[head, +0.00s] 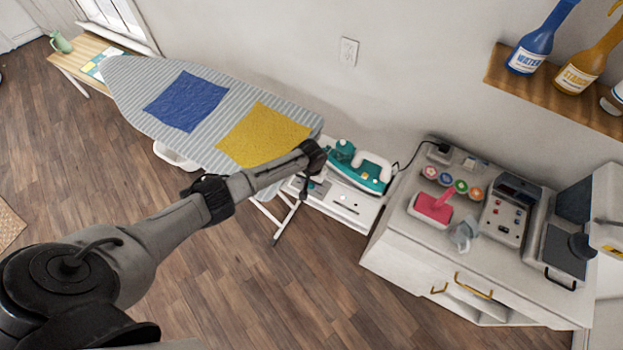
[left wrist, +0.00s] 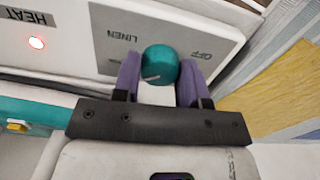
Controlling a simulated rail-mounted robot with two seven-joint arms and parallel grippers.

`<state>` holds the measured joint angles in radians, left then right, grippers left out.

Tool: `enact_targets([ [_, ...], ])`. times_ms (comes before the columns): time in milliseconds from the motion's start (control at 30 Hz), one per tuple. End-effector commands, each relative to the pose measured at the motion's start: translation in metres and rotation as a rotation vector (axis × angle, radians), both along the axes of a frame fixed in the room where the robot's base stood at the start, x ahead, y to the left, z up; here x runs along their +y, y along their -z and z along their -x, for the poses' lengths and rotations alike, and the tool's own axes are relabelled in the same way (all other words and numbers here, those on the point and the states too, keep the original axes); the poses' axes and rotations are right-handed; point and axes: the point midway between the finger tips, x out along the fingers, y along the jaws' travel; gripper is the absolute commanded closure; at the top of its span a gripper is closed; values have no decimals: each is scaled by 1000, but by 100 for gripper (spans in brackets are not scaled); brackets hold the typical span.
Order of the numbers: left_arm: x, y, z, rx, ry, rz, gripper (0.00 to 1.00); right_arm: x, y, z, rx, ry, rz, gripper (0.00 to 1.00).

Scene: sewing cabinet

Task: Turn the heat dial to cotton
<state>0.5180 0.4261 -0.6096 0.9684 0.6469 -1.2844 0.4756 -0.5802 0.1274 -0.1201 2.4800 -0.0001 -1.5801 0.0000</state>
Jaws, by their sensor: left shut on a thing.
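The heat dial (left wrist: 160,62) is a round teal knob on a grey panel (left wrist: 112,58), seen upside down in the left wrist view. Its white pointer mark lies toward the lower left of the knob in that picture. The words LINEN and OFF show to the left and right of it; no cotton label can be seen. My left gripper (left wrist: 161,80) has its two purple fingers on either side of the dial, shut on it. In the head view my left gripper (head: 309,186) is low beside the iron station, and the dial cannot be made out. My right gripper is not in view.
A teal iron (head: 370,177) rests on the white station (head: 347,210). A red light (left wrist: 36,43) glows by the HEAT label. The ironing board (head: 222,92) with blue and yellow cloths stands left, and a white cabinet (head: 420,262) right.

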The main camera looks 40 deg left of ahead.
Motion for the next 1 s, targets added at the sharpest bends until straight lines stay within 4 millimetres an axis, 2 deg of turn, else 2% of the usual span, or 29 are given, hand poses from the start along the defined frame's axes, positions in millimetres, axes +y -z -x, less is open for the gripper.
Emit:
enact_targets([
  [300, 0, 0, 0, 0, 74, 1, 85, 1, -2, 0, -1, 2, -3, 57],
  [767, 0, 0, 0, -1, 81, 0, 85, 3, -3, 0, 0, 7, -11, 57],
  [800, 0, 0, 0, -1, 81, 0, 57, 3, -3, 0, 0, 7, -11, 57],
  [1000, 0, 0, 0, -1, 81, 0, 38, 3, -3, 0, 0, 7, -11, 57],
])
